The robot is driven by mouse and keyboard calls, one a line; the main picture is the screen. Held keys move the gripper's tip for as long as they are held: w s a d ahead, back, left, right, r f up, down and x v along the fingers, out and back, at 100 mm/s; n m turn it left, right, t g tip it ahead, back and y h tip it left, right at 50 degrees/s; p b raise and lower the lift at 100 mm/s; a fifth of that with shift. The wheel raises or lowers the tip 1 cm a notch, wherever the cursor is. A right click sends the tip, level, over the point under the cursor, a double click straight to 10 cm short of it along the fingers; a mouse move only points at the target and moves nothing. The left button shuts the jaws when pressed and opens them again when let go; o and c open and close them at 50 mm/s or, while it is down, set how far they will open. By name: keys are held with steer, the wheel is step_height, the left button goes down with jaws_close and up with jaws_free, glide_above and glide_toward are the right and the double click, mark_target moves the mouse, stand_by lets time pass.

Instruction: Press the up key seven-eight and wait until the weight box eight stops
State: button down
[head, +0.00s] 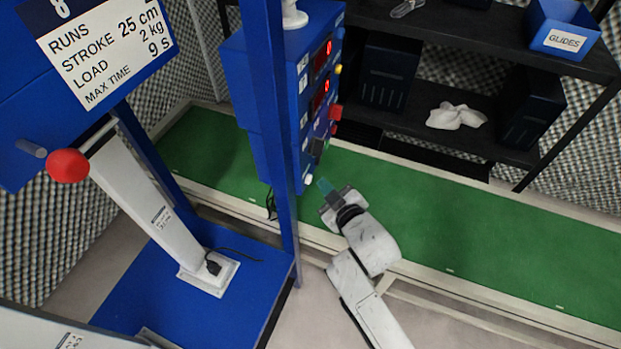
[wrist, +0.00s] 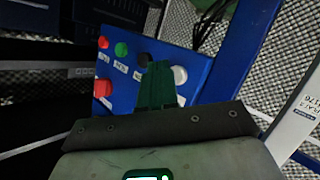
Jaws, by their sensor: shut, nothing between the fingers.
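A blue control box (head: 262,85) hangs beside a blue post, with lit red displays and several buttons down its right face. In the wrist view its panel (wrist: 125,103) shows red, green, black and white buttons and a red block. The labels are too small to read, so I cannot tell which is the up key. My gripper (head: 325,187) is shut and empty, just right of the box's lower end. In the wrist view its dark green fingers (wrist: 157,85) overlap the panel between the black and white buttons; contact is unclear. A blue box (head: 35,120) stands at the left under a placard marked 8.
A white column (head: 150,200) stands on a blue base plate, near a red ball knob (head: 68,165). The blue post (head: 283,150) is close left of my gripper. A dark shelf (head: 480,45) stands behind the green strip (head: 450,235), which is clear.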

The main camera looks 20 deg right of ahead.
steer(key=shift+w+a, duration=0.1)
steer(key=shift+w+a, duration=0.2)
